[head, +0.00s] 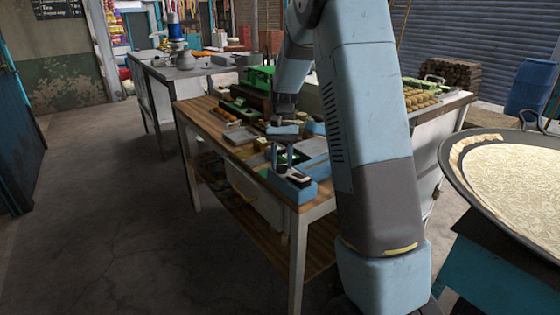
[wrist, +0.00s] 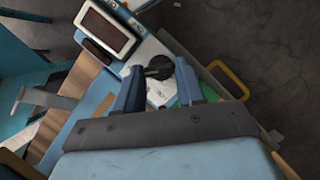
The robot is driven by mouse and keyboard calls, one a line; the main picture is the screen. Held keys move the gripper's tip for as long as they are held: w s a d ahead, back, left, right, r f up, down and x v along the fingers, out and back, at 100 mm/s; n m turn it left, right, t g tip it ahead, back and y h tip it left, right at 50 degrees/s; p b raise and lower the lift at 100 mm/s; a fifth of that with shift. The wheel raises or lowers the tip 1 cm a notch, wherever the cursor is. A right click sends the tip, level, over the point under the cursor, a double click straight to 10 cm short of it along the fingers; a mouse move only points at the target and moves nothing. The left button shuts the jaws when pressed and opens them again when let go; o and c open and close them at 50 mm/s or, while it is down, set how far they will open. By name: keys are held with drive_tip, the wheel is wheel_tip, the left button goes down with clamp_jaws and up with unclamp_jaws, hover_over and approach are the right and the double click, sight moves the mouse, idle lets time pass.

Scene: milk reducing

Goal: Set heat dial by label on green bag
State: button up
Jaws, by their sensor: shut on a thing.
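The heat dial, a black knob (wrist: 159,66) on a pale panel, sits between the two blue fingertips of my gripper (wrist: 158,78) in the wrist view. The gripper is shut on it. Small markings (wrist: 158,92) on the panel are too blurred to read. In the head view my gripper (head: 283,157) is low over a blue device (head: 293,187) at the table's near corner; the knob cannot be made out there. A green patch (wrist: 188,84) shows behind the right finger; I cannot tell whether it is the green bag. No label is readable.
The wooden table (head: 203,112) holds a grey tray (head: 240,136) and a green item (head: 259,79). A yellow handle (wrist: 229,79) is close right of the gripper. A large pan (head: 505,180) stands at right. The floor at left is clear.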

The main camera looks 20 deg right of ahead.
drive_tip(key=shift+s+d+m, duration=0.1)
drive_tip(key=shift+m, duration=0.4)
drive_tip(key=o, duration=0.8)
drive_tip(key=shift+y, duration=0.3)
drive_tip(key=shift+c, duration=0.2)
drive_tip(key=v, duration=1.3)
drive_tip(key=shift+r, duration=0.4)
